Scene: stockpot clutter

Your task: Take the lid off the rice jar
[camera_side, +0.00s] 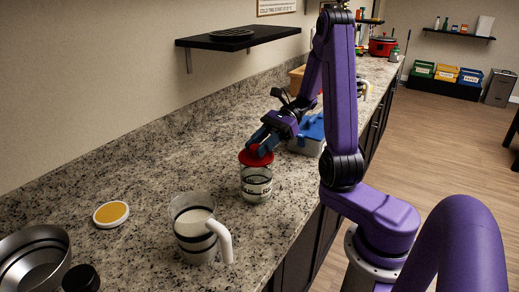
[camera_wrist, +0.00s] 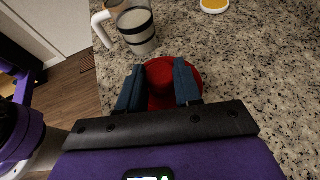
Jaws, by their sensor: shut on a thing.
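The rice jar (camera_side: 256,185) is a clear jar with pale contents and a dark label band, standing upright on the counter. Its red lid (camera_side: 250,159) sits on or right at the jar's mouth; I cannot tell if there is a gap. My gripper (camera_side: 258,147) comes in from above and is shut on the lid's raised red knob. In the wrist view the two blue fingers (camera_wrist: 158,88) flank the knob of the red lid (camera_wrist: 160,72), whose wider rim shows around them. The jar's body is hidden under the lid there.
A clear measuring jug (camera_side: 195,230) with a white handle stands close in front of the jar. A white-rimmed yellow disc (camera_side: 111,213), a metal bowl (camera_side: 35,260) and a black knob-like item (camera_side: 81,279) lie left. A blue-lidded container (camera_side: 307,137) is behind. Mid-left counter is clear.

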